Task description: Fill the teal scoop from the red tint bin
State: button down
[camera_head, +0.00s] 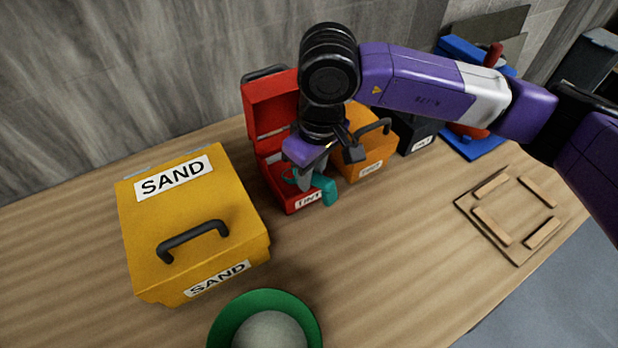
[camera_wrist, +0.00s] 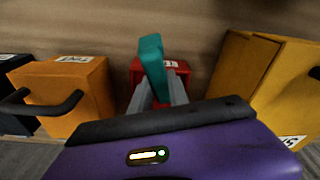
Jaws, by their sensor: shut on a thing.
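The red tint bin (camera_head: 270,107) stands against the wall with its lid raised, labelled TINT at the front. It also shows in the wrist view (camera_wrist: 183,68), mostly behind the scoop and fingers. My gripper (camera_head: 305,180) is shut on the teal scoop (camera_head: 325,190) and holds it at the bin's open front. In the wrist view the scoop (camera_wrist: 152,62) rises between the fingers (camera_wrist: 160,92). The scoop's bowl is largely hidden, so I cannot tell whether it holds anything or touches the tint. My arm covers part of the bin's inside.
A closed yellow sand bin (camera_head: 190,220) stands left of the red bin. A closed orange bin (camera_head: 365,150) and a black bin (camera_head: 415,130) stand right. A green bowl (camera_head: 222,325) with grey contents is at the front. A wooden frame (camera_head: 515,258) lies right. Bench between is clear.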

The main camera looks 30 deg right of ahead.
aim_at(324, 181)
jog(key=shift+s+d+f+t+b, duration=0.1)
jog(key=shift+s+f+t+b, duration=0.2)
jog(key=shift+b, duration=0.7)
jog(key=shift+s+b, duration=0.1)
jog(key=shift+b, duration=0.55)
jog(key=shift+s+r+t+b, duration=0.1)
jog(key=shift+t+b, duration=0.2)
jog(key=shift+b, duration=0.1)
jog(key=s+t+b, duration=0.1)
jog(key=s+b, duration=0.1)
jog(key=b, duration=0.3)
jog(key=shift+d+r+t+y, duration=0.1)
jog(key=shift+d+t+y, duration=0.05)
jog(key=shift+t+y, duration=0.2)
jog(key=shift+b, duration=0.3)
jog(key=shift+r, duration=0.15)
